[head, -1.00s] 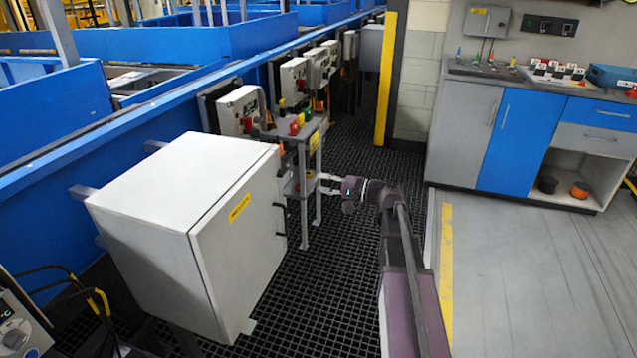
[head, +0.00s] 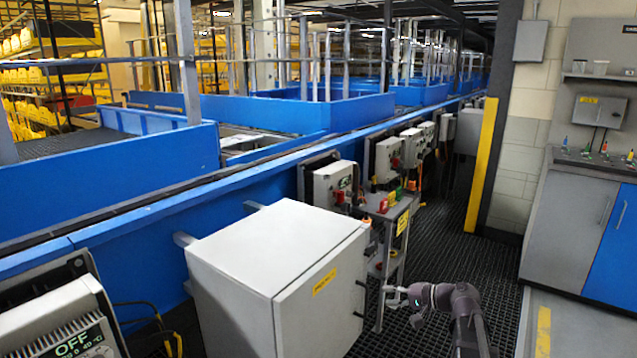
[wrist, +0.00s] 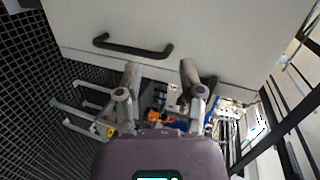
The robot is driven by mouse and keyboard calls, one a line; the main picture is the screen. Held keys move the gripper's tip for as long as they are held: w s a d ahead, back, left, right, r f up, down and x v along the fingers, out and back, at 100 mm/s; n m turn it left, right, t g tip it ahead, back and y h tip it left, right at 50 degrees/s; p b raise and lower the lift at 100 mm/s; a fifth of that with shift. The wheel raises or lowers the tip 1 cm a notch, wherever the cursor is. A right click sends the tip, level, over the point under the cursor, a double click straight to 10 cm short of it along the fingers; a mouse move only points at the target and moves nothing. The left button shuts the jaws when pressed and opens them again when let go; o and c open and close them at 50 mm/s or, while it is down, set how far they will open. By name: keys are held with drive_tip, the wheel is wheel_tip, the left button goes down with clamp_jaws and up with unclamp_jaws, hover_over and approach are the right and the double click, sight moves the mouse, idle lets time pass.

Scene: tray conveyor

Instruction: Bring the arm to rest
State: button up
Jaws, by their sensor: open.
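My gripper (head: 396,296) is open and shows small in the head view, just right of the front of a white cabinet (head: 262,252). In the wrist view my gripper (wrist: 160,82) has its two fingers apart with nothing held between them.
A narrow metal stand (head: 392,240) with coloured items stands behind the gripper. A blue conveyor wall (head: 110,255) runs along the left. A yellow post (head: 481,165) and a grey-and-blue counter (head: 570,225) are at the right. Black grating floor (head: 432,250) lies open between.

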drive_tip(key=s+a+f+n+g+h, duration=0.25)
drive_tip(key=s+f+h, duration=0.35)
drive_tip(key=s, duration=0.3)
drive_tip(key=s+a+f+n+g+h, duration=0.1)
drive_tip(key=s+f+n+g+h, duration=0.25)
drive_tip(key=s+f+h, duration=0.35)
wheel_tip(320, 180, up, 20)
drive_tip(key=m+p, duration=0.1)
drive_tip(key=p, duration=1.9)
drive_tip(key=shift+s+d+r+g+y, duration=0.25)
drive_tip(key=shift+s+g+y, duration=0.05)
drive_tip(key=shift+s+g, duration=0.15)
drive_tip(key=shift+d, duration=0.1)
